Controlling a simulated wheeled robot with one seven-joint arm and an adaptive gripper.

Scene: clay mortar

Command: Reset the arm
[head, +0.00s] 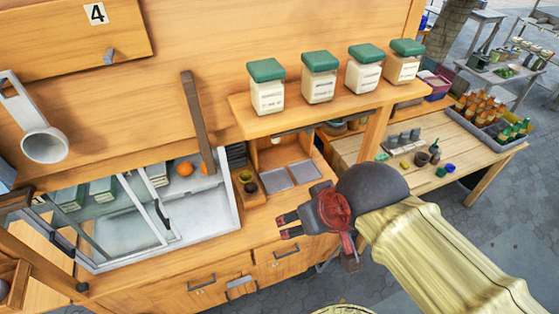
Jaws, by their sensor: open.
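My gripper (289,225) is in the lower middle of the head view, at the end of my arm. My arm, in a yellowish sleeve, reaches in from the lower right and hides part of the floor.
Several green-lidded jars (319,85) stand on a shelf (300,118) above the counter. A glass-doored case (125,235) is at left. A side table (470,150) with bottles and pots stands right.

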